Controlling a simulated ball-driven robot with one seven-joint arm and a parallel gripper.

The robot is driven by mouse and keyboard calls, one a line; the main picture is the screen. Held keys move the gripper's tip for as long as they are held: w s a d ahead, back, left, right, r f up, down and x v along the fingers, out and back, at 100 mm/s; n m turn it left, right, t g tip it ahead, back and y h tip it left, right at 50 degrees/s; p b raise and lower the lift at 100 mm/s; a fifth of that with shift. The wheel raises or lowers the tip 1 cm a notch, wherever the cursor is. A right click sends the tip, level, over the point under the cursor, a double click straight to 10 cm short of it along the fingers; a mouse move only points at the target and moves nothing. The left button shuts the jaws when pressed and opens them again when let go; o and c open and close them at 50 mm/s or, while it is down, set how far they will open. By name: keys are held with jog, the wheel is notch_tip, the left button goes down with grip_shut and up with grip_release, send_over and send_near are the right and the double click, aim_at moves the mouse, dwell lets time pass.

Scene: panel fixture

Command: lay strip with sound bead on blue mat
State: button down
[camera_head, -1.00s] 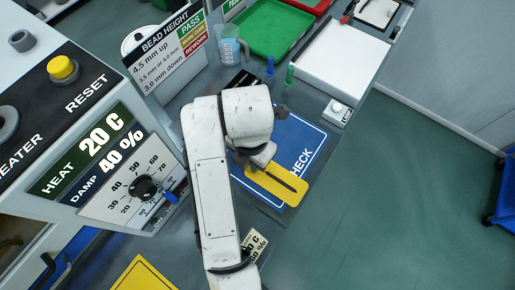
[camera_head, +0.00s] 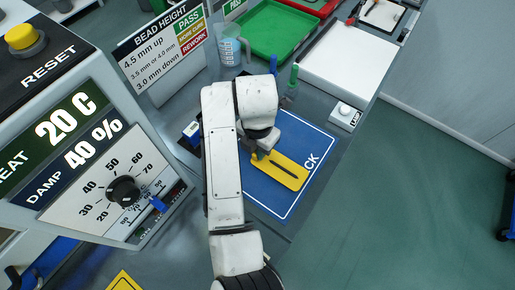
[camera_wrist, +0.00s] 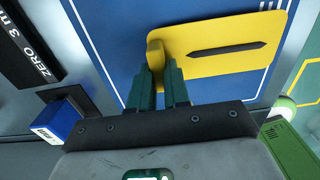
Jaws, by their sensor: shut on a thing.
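The yellow strip (camera_head: 287,175) with a dark bead along its middle is over the blue mat (camera_head: 259,194), which has white lettering and a white border line. In the wrist view, my gripper (camera_wrist: 163,72) is shut on the raised tab at one end of the strip (camera_wrist: 205,61). The strip's flat part extends right from the fingers over the blue mat (camera_wrist: 120,40). I cannot tell whether its underside touches the mat. In the head view, my arm hides the fingers and part of the mat.
A bead height sign (camera_head: 160,55) and a measuring jug (camera_head: 232,46) stand behind. A green tray (camera_head: 281,29), a white board (camera_head: 352,60) and a small white button box (camera_head: 345,115) lie beyond the mat. A control box with a dial (camera_head: 123,190) stands left. A blue block (camera_wrist: 60,120) is near the fingers.

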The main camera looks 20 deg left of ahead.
jog(key=shift+f, duration=0.35)
jog(key=shift+f, duration=0.1)
jog(key=c, duration=1.1)
grip_release()
notch_tip(320, 180, up, 12)
jog(key=p, duration=0.3)
